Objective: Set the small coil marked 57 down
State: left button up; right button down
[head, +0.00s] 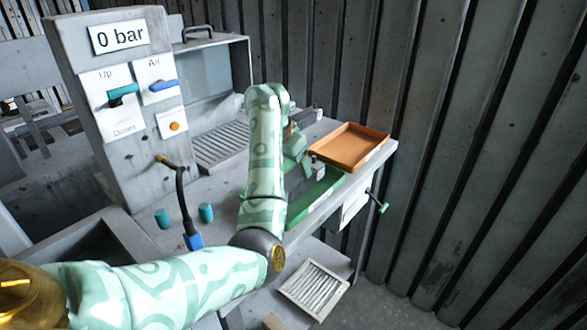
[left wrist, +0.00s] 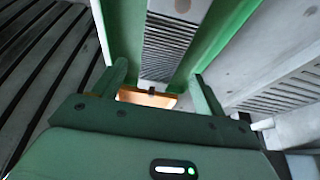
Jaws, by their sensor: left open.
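My left gripper (head: 296,148) is over the back part of the bench, near the green tray and the orange tray, partly hidden by my own forearm. In the left wrist view its two green fingers (left wrist: 160,76) stand wide apart, with nothing held between them. I cannot make out a coil or a mark 57 in either view. A small brown piece (left wrist: 152,91) shows beyond the fingers against a bright orange surface; it is too small to identify. My right gripper is not in view.
An orange tray (head: 351,147) sits at the bench's right corner, beside a long green tray (head: 315,197). Two teal cylinders (head: 206,213) stand near a blue-ended hose (head: 193,240). A control panel (head: 121,84) reads 0 bar. A ribbed crate (head: 314,290) is below.

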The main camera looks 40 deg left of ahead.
pick_arm(q)
jog(key=p+v, duration=0.2)
jog(key=v, duration=0.4)
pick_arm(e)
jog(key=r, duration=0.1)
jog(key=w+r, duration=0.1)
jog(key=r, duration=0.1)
pick_arm(q)
jog(key=shift+f, duration=0.1)
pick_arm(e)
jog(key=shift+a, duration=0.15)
